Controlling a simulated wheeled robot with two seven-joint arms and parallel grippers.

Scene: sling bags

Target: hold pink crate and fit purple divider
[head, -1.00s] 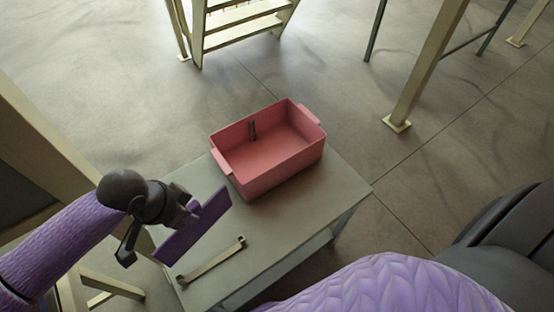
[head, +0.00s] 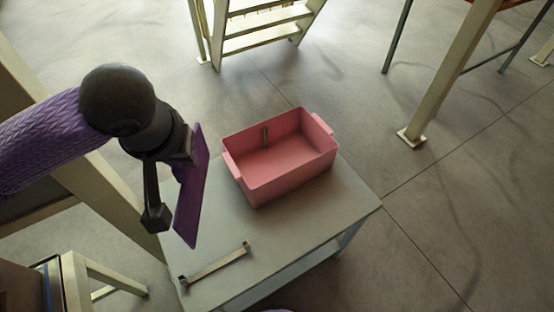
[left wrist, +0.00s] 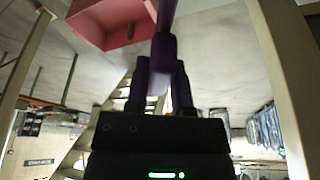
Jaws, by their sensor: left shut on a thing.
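The pink crate (head: 290,176) stands upright on the grey table, with a handle at each end and a dark slot strip on its inner far wall. It also shows upper left in the left wrist view (left wrist: 112,22). My left gripper (head: 188,150) is shut on the purple divider (head: 192,200), a flat panel held tilted, close to upright, left of the crate and apart from it. In the left wrist view the fingers (left wrist: 163,80) pinch the divider (left wrist: 166,18), seen edge-on. My right gripper is not in view.
The table (head: 335,210) has a grey bar-shaped holder (head: 215,265) lying near its front left. A step ladder (head: 265,25) stands behind on the floor. Pale posts (head: 450,75) stand at right. The table's right part is clear.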

